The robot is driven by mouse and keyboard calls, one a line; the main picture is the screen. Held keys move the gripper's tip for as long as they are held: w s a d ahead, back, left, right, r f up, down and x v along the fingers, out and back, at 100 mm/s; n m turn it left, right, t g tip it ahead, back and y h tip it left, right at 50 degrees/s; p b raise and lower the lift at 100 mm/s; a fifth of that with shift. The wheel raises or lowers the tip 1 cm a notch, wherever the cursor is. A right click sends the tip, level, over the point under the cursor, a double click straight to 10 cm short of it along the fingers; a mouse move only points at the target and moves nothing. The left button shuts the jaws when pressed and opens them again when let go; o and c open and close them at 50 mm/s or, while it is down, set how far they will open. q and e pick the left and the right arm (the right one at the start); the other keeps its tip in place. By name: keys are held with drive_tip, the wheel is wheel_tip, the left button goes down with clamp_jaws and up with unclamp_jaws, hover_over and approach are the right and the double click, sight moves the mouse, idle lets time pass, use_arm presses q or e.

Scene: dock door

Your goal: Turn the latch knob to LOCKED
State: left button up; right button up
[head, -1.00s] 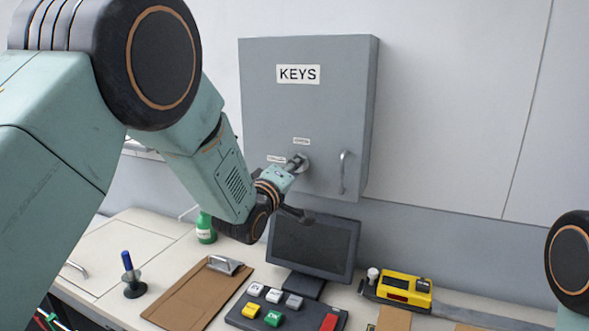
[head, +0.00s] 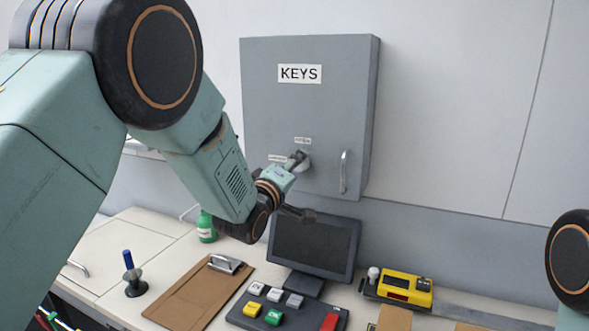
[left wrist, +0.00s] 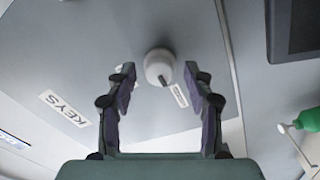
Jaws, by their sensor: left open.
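The pale round latch knob (left wrist: 160,64) sits on the front of the grey key cabinet (head: 262,115). A dark mark on the knob points toward a small label (left wrist: 179,95) beside it in the left wrist view. My left gripper (left wrist: 159,74) is open, with one finger on each side of the knob and a visible gap to both. In the head view, my left gripper (head: 298,160) is at the cabinet front and hides most of the knob. Two small labels (head: 302,141) lie above and left of it; their words are too small to read. My right gripper is out of view.
A cabinet handle (head: 343,172) stands out right of the knob. Below are a dark monitor (head: 313,246), a button panel (head: 250,321), a clipboard (head: 195,292), a yellow device (head: 405,288) and a green bottle (head: 206,228) on the counter. The wall to the right is clear.

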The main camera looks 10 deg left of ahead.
use_arm(q)
drive_tip(key=s+a, duration=0.2)
drive_tip(key=s, duration=0.9)
drive_tip(key=shift+s+a+f, duration=0.15)
drive_tip(key=shift+s+f, duration=0.05)
drive_tip(key=shift+s, duration=0.2)
